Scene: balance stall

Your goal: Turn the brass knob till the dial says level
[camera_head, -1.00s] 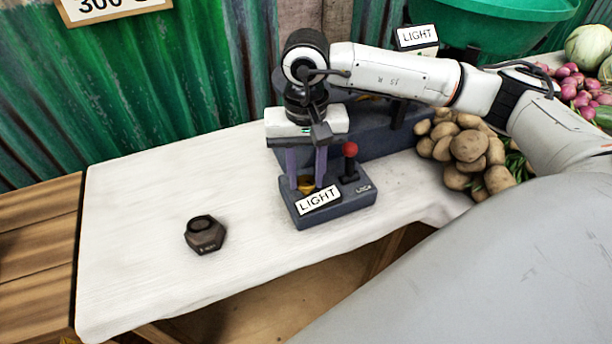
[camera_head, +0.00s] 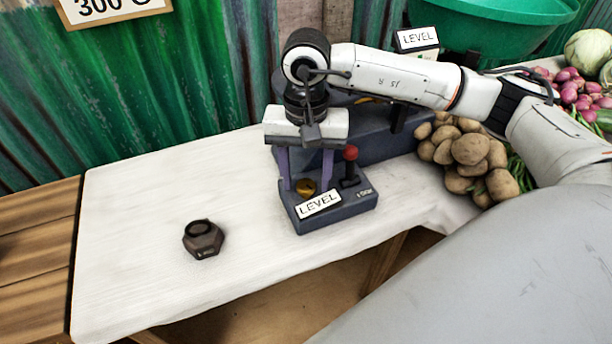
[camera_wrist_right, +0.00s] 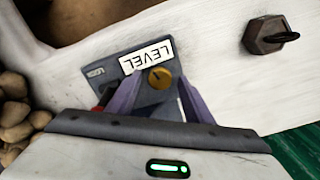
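The brass knob (camera_head: 306,187) sits on a small dark grey control box on the white table; it also shows in the right wrist view (camera_wrist_right: 160,78). The sign on the box (camera_head: 319,204) reads LEVEL, and the upper display (camera_head: 417,39) also reads LEVEL. My right gripper (camera_head: 306,180) is above the box with its purple fingers spread on either side of the knob. In the right wrist view the fingers (camera_wrist_right: 158,95) stand apart with the knob visible between them, not gripped. My left gripper is not in view.
A red-topped lever (camera_head: 350,152) stands on the box close to the right finger. A dark hexagonal weight (camera_head: 204,239) lies on the white table (camera_head: 140,250) to the left. Potatoes (camera_head: 469,148) are heaped at right. The table's left part is mostly clear.

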